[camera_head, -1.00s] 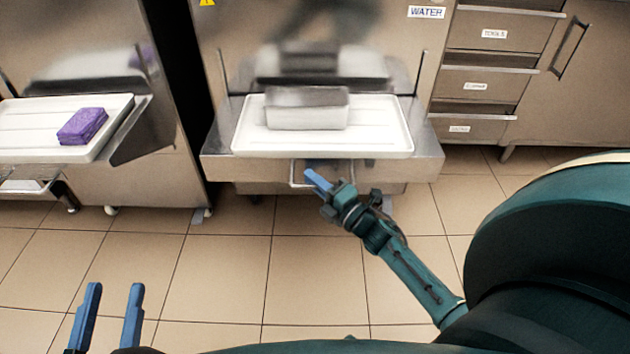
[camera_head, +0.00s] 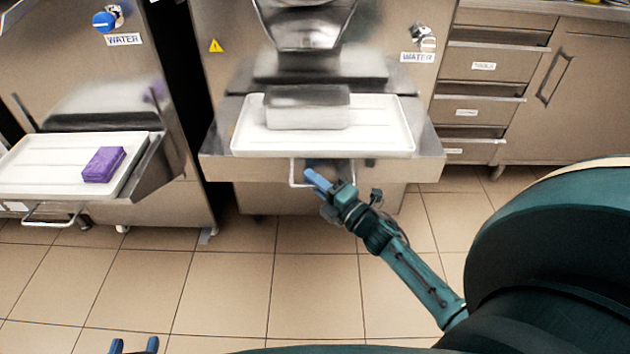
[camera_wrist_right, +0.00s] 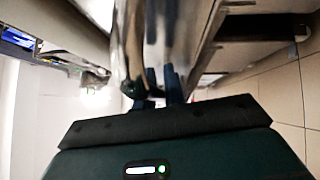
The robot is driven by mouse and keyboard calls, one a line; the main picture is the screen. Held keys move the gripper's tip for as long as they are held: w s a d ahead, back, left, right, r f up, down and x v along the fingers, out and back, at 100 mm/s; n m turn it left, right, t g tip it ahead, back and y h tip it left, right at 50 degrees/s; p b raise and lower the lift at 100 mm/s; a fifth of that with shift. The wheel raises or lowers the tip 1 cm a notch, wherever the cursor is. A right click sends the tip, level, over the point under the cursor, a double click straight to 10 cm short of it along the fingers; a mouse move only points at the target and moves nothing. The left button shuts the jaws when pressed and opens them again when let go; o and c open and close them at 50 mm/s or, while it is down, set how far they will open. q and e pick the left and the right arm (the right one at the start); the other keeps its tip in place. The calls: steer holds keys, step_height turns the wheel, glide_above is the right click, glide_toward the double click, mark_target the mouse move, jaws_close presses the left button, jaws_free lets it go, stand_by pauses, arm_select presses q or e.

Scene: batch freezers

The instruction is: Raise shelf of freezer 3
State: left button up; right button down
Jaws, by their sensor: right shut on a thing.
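The shelf (camera_head: 222,170) of the middle freezer (camera_head: 224,70) sticks out at the front, roughly level. A wire handle (camera_head: 294,176) hangs under its front edge. My right gripper (camera_head: 312,181) is shut on this handle; its blue fingers also show in the right wrist view (camera_wrist_right: 160,85), against a blurred metal surface. A white tray (camera_head: 240,140) with a grey metal pan (camera_head: 308,108) rests on the shelf. My left gripper (camera_head: 135,345) is open and empty at the bottom left, mostly cut off. No freezer number is readable.
A second freezer (camera_head: 190,190) at left has a shelf with a white tray (camera_head: 50,150), a purple sponge (camera_head: 103,164) and its own handle (camera_head: 52,222). Drawers (camera_head: 484,84) and a cabinet (camera_head: 585,90) stand at right. The tiled floor (camera_head: 230,290) in front is clear.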

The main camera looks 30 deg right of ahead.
steer(key=shift+r, duration=0.35)
steer(key=c, duration=1.8)
jaws_free()
steer(key=shift+r, duration=0.1)
steer(key=o, duration=0.3)
steer(key=shift+s+f, duration=0.1)
steer(key=shift+f, duration=0.1)
arm_select(q)
steer(key=shift+s+g+p, duration=0.4)
steer(key=shift+p, duration=0.1)
arm_select(e)
steer(key=shift+v, duration=6.5)
arm_select(q)
steer(key=shift+a, duration=0.1)
arm_select(e)
steer(key=shift+f, duration=0.1)
